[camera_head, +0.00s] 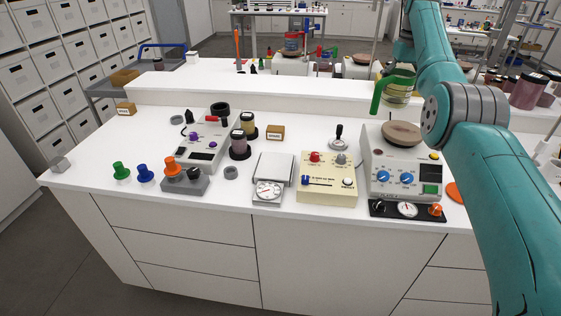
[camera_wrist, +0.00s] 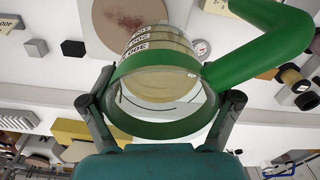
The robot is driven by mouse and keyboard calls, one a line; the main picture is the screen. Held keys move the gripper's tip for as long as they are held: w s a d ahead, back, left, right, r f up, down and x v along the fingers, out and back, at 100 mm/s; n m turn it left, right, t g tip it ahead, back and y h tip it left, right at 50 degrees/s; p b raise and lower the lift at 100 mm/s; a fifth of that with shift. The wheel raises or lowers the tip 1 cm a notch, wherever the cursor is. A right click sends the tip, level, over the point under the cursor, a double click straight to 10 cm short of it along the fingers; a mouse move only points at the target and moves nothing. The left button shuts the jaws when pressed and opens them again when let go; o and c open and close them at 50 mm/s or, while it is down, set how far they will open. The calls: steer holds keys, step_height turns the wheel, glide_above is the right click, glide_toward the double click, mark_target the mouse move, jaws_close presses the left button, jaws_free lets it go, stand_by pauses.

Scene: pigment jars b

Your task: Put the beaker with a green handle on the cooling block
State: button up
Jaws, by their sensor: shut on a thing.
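The beaker (camera_head: 398,92) has a green band and green handle, pale contents and printed markings. My gripper (camera_wrist: 160,108) is shut on it, with a finger on each side of the green band in the wrist view. The beaker (camera_wrist: 158,70) is held up above the rear right of the bench. In the head view the gripper is largely hidden by my arm. No label names the cooling block for certain. A white machine (camera_head: 376,160) with a round brownish top plate (camera_head: 402,133) and blue knobs stands below and in front of the beaker. The plate (camera_wrist: 125,22) is empty.
A cream control box (camera_head: 328,180) and a white scale (camera_head: 270,180) stand left of the machine. Dark jars (camera_head: 239,145), a switch box (camera_head: 200,148) and coloured knobs (camera_head: 145,173) are farther left. A raised white shelf (camera_head: 250,92) runs behind. The bench's left rear is mostly clear.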

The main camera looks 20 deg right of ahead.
steer(key=w+a+f, duration=0.2)
steer(key=w+a, duration=0.2)
steer(key=a, duration=0.4)
steer(key=w+a+f, duration=0.3)
steer(key=a, duration=0.5)
glide_above(283, 161)
step_height(283, 161, down, 10)
steer(key=shift+f, duration=2.35)
steer(key=shift+f, duration=0.15)
steer(key=o, duration=1.3)
steer(key=shift+s, duration=0.1)
step_height(283, 161, up, 12)
steer(key=shift+r, duration=0.1)
